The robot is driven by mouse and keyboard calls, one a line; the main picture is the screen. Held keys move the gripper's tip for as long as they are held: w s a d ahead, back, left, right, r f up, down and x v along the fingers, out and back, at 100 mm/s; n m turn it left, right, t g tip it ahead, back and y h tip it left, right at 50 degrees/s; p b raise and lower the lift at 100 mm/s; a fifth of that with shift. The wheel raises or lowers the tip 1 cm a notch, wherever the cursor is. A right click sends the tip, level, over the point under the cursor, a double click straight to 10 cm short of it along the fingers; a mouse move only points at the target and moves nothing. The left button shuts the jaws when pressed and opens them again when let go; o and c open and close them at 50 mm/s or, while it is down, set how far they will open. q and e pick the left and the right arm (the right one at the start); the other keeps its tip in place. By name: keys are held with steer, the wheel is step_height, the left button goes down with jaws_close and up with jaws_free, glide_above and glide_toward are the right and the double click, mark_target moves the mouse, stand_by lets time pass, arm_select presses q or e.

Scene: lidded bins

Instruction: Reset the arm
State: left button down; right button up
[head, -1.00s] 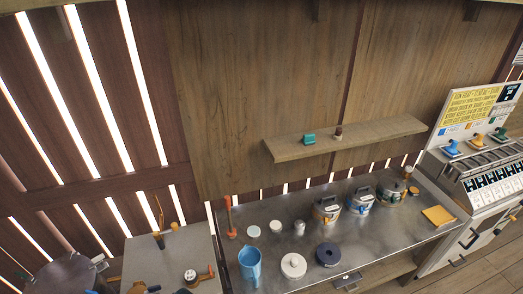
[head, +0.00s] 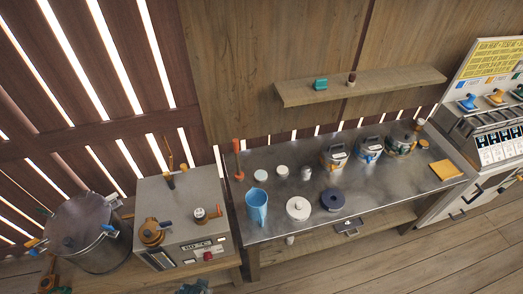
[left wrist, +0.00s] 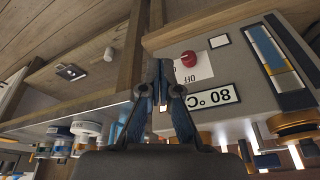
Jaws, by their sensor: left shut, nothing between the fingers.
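The task names no object, only my arm. My left gripper (left wrist: 158,75) shows in the left wrist view with its two blue-grey fingers together and nothing between them. It is in front of a grey heater box (left wrist: 262,85) with a red knob and an 80 °C label, which appears upside down there. In the head view a small blue-grey shape shows at the bottom edge below the box, too cut off to identify surely. My right gripper is not seen.
In the head view the heater box (head: 182,215) stands between a large metal pot (head: 88,235) and a steel table (head: 290,220). The table holds a blue jug (head: 257,207), a white lidded container (head: 298,208) and several pots. Open wooden floor (head: 400,262) lies in front.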

arm_select(q)
steer(key=s+f+g+b, duration=0.1)
steer(key=s+f+b, duration=0.15)
steer(key=f, duration=1.25)
steer(key=s+f+b, duration=0.2)
steer(key=s+f, duration=0.2)
steer(key=f, duration=1)
steer(key=s+a+f+g+b, duration=0.1)
steer(key=s+a+f+b, duration=0.2)
steer(key=s+f, duration=1)
steer(key=shift+s+a+f, duration=0.15)
steer(key=shift+s+f, duration=0.05)
steer(key=shift+s, duration=0.55)
